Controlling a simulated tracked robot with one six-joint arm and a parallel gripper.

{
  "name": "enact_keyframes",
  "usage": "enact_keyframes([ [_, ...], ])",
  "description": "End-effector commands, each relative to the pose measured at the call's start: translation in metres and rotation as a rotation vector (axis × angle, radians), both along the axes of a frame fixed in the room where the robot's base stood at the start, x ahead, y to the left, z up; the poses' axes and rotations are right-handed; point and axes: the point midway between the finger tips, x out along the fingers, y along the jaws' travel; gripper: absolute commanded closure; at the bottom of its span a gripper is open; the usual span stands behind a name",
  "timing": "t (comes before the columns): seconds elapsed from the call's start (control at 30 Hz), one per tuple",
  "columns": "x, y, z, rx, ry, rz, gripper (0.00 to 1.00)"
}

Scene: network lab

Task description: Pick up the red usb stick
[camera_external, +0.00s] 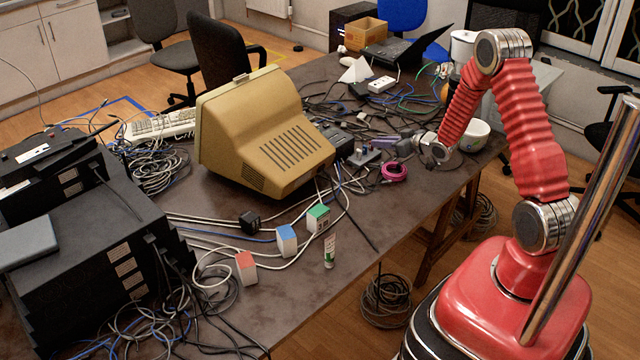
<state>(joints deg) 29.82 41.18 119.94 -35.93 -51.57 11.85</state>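I cannot make out a red usb stick for certain; it may be hidden or too small to see. A small white block with a red face (246,268) stands near the front of the dark table (300,322). My red arm reaches over the table's right side. My gripper (421,143) is low over the tabletop, just left of a white bowl and above right of a pink cable coil (394,172). The gripper is small and seen from afar, so I cannot tell whether its fingers are open or hold anything.
A beige monitor (262,135) fills the table's middle. Blue-faced (287,240) and green-faced (318,217) blocks and a small tube (329,251) stand in front. Cables tangle across much of the table. Black equipment (85,240) is stacked at left. A white bowl (474,135) sits at the right edge.

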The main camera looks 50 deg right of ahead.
Motion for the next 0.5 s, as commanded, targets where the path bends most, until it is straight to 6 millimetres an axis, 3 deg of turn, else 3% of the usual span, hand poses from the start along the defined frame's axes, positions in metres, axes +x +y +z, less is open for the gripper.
enact_keyframes([
  [0.33, 0.035, 0.001, -0.019, 0.000, 0.000, 0.002, 0.87],
  [0.5, 0.044, 0.000, -0.022, 0.001, 0.000, 0.000, 0.87],
])
